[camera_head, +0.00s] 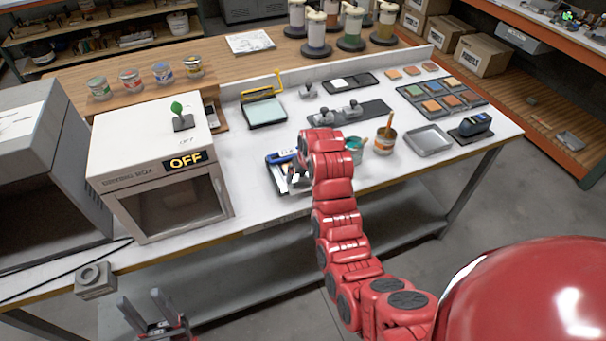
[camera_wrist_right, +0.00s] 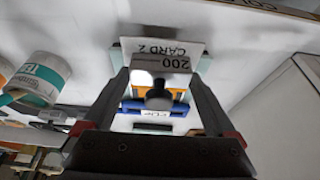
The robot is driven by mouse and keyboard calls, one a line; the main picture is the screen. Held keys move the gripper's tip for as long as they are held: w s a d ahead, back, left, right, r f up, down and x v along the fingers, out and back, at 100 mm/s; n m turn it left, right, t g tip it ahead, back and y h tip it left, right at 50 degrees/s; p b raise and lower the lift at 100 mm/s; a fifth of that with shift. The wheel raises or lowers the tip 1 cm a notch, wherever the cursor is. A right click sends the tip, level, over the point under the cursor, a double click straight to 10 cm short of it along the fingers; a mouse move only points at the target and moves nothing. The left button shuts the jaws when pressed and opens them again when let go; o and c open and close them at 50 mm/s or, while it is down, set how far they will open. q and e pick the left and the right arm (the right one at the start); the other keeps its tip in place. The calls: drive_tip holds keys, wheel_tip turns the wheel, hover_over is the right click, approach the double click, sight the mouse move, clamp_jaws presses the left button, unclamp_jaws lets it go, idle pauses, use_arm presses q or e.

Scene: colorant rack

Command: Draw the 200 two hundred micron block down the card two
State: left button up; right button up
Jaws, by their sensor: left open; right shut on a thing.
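My right gripper (camera_wrist_right: 158,95) is shut on the grey 200 block (camera_wrist_right: 176,63), gripping its dark round knob. The block is over the pale card two (camera_wrist_right: 135,47), whose "CARD 2" print shows beside the block. I cannot tell whether the block touches the card. In the head view, my right arm reaches to a small dark board (camera_head: 272,177) with a blue clip (camera_head: 280,157) at the table's front, and largely hides the block and card there. My left gripper (camera_head: 143,309) is open and empty in front of the table, low at bottom left.
An oven-like box reading OFF (camera_head: 160,165) stands left of the board. A teal-labelled cup (camera_head: 355,147) and a tin with a brush (camera_head: 385,142) stand right of my arm. A dark rack (camera_head: 375,113) with metal blocks lies behind. A grey tray (camera_head: 429,139) is further right.

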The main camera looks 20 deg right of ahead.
drive_tip(key=shift+s, duration=0.1)
drive_tip(key=shift+s+f+b, duration=0.1)
drive_tip(key=shift+s+b, duration=0.3)
drive_tip(key=shift+s, duration=0.5)
drive_tip(key=shift+s, duration=0.15)
drive_tip(key=shift+b, duration=0.3)
drive_tip(key=shift+s, duration=0.1)
